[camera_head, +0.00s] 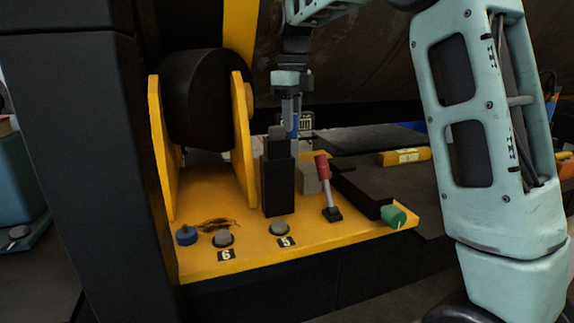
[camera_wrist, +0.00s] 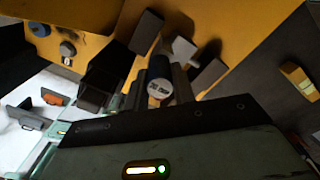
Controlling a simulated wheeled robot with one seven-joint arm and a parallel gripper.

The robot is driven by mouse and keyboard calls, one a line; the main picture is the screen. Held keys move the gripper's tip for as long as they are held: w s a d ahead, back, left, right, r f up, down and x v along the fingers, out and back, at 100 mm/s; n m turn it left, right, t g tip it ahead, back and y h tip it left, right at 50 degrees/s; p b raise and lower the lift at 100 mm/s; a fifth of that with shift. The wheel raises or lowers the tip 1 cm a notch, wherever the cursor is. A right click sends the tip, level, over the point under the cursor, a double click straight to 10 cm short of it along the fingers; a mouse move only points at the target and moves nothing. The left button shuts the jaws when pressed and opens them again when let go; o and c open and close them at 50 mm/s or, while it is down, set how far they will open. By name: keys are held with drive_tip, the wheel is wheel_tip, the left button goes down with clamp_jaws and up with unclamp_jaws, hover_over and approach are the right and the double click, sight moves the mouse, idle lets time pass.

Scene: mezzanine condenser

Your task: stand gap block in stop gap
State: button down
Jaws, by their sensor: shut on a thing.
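My gripper (camera_head: 292,122) points down over the yellow base, its slim fingers shut on a dark blue cylinder with a pale marked end. I take this cylinder to be the gap block (camera_wrist: 160,82); its marking is too small to read surely. In the head view only a strip of blue (camera_head: 293,122) shows between the fingers. A tall black stepped block (camera_head: 278,187) stands just in front of and left of the fingers and hides their lower part. A grey block (camera_head: 309,180) stands to the right, behind. I cannot tell which space is the stop gap, or whether the cylinder touches the base.
A red-handled lever (camera_head: 322,168) leans up right of the black block. A black roller (camera_head: 197,98) sits between yellow plates at left. Blue (camera_head: 187,236) and green (camera_head: 393,217) knobs and two grey buttons line the base. A yellow level (camera_head: 404,156) lies behind, right.

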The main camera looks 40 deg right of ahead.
sight(292, 138)
drive_tip(key=shift+f+p, duration=0.75)
drive_tip(key=shift+f, duration=2.75)
drive_tip(key=shift+f, duration=0.1)
drive_tip(key=c, duration=1.2)
unclamp_jaws()
drive_tip(key=shift+o, duration=0.2)
wheel_tip(292, 138, up, 12)
drive_tip(key=shift+r+b, duration=0.1)
drive_tip(key=shift+b, duration=0.85)
